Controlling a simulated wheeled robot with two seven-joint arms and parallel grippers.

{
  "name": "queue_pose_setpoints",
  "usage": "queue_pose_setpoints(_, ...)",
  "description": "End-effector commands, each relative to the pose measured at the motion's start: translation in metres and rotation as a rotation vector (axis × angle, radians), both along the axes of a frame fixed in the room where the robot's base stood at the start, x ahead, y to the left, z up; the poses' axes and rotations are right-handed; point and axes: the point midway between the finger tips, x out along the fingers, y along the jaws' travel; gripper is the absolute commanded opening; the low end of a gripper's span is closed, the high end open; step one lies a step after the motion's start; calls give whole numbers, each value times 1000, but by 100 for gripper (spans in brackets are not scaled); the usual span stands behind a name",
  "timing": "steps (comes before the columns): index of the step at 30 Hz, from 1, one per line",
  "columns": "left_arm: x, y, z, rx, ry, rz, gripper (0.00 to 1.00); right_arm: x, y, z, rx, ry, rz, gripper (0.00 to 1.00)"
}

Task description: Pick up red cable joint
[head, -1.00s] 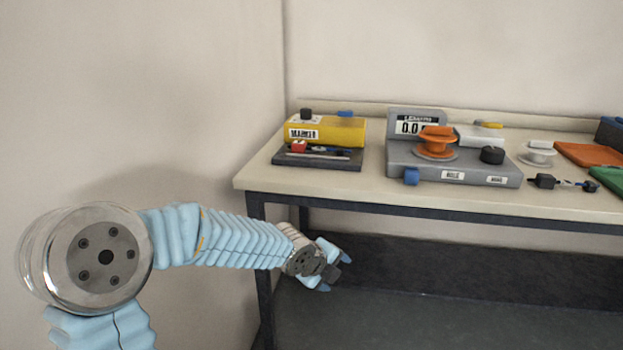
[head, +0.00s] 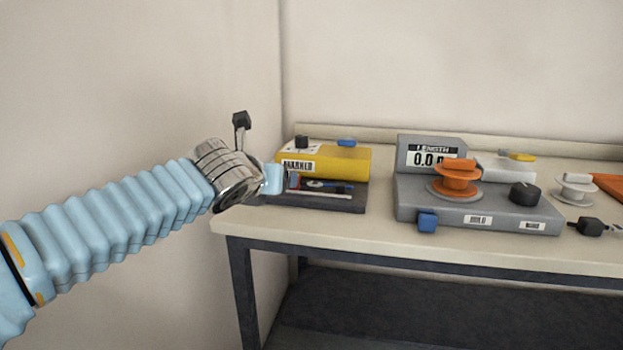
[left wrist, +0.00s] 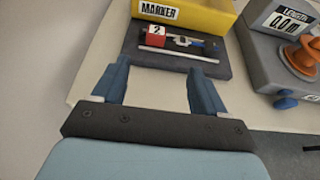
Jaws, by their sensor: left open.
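The red cable joint, a small red block with a white label (left wrist: 153,37), sits on the dark tray (left wrist: 225,66) in front of the yellow marker box. In the head view my gripper hides most of it. My left gripper (left wrist: 162,72) is open and empty. Its blue fingers point toward the tray in the left wrist view, with the red block ahead of them and roughly between their directions. In the head view the left gripper (head: 281,180) is at the tray's left end. My right gripper is in neither view.
The yellow marker box (head: 335,163) stands behind the tray. A grey length gauge (head: 445,207) with an orange spool (head: 457,178) stands to the right. A thin light rod (left wrist: 178,54) lies along the tray's front. The table front edge (head: 400,254) is bare.

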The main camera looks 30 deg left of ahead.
Motion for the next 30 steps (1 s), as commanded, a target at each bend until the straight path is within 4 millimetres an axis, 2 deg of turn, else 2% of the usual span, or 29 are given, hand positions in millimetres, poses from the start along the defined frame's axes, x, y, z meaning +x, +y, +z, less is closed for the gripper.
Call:
queue_pose_setpoints(2, 7, 2, -3, 3, 2, 1, 72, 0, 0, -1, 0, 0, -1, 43)
queue_pose_setpoints(12, 66, 17, -29, 2, 2, 1, 72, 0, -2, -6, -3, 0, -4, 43)
queue_pose_setpoints(19, 84, 23, -39, 1, 2, 1, 72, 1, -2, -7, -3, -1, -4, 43)
queue_pose_setpoints(27, 117, 35, -55, 0, 2, 0, 72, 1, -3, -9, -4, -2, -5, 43)
queue_pose_setpoints(30, 120, 36, -56, 1, 0, 0, 72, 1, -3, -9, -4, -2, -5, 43)
